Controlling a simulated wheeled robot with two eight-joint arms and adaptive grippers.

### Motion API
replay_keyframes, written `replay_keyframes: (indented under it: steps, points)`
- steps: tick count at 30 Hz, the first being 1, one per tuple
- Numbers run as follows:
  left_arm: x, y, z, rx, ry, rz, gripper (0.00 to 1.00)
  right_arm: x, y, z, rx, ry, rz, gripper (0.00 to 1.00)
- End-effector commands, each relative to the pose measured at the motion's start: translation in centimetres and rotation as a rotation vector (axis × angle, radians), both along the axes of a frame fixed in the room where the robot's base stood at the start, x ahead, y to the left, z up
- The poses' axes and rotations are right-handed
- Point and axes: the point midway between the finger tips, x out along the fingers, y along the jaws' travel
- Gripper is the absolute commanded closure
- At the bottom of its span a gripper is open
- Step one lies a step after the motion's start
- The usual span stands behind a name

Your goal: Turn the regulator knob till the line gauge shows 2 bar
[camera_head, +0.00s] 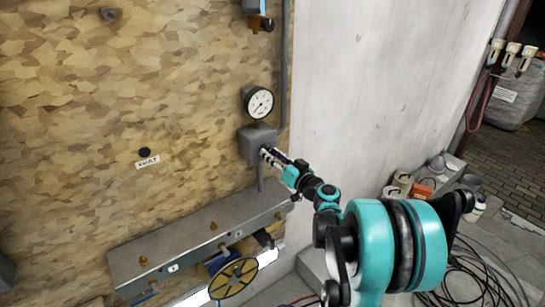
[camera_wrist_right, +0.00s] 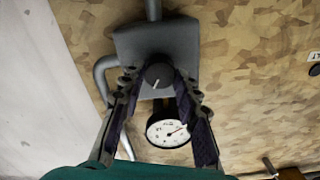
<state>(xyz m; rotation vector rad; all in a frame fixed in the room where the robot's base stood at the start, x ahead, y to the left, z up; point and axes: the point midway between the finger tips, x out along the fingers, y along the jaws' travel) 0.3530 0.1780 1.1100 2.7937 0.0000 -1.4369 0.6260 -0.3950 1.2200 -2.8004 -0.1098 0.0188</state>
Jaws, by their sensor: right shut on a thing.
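The regulator is a grey box (camera_head: 254,145) on the wood-chip board wall, with pipes at it. Its dark round knob (camera_wrist_right: 158,75) has a white pointer mark, aimed downward in the right wrist view. My right gripper (camera_wrist_right: 157,80) is shut on the knob, one finger on each side; in the head view the gripper (camera_head: 268,155) hides the knob. The round white line gauge (camera_head: 258,103) is above the box in the head view. It appears upside down in the wrist view (camera_wrist_right: 168,131). Its needle points lower left in the head view; the figures are too small to read. My left gripper is out of view.
A labelled black button (camera_head: 144,152) is to the left. Cables and containers lie on the floor at right.

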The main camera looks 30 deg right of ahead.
Motion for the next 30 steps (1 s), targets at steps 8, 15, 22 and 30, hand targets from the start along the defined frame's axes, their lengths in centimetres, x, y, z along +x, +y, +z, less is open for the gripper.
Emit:
replay_keyframes:
  steps: [8,15,22,30]
  points:
    - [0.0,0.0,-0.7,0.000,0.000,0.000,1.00,0.0,0.0,-0.1,0.257,0.020,0.000,0.97]
    - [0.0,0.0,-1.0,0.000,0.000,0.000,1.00,0.0,0.0,-0.1,0.457,0.036,0.000,0.97]
    - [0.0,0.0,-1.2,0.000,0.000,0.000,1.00,0.0,0.0,-0.1,0.591,0.047,-0.001,0.97]
    - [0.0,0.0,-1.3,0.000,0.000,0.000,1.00,0.0,0.0,0.0,0.671,0.053,-0.001,0.97]
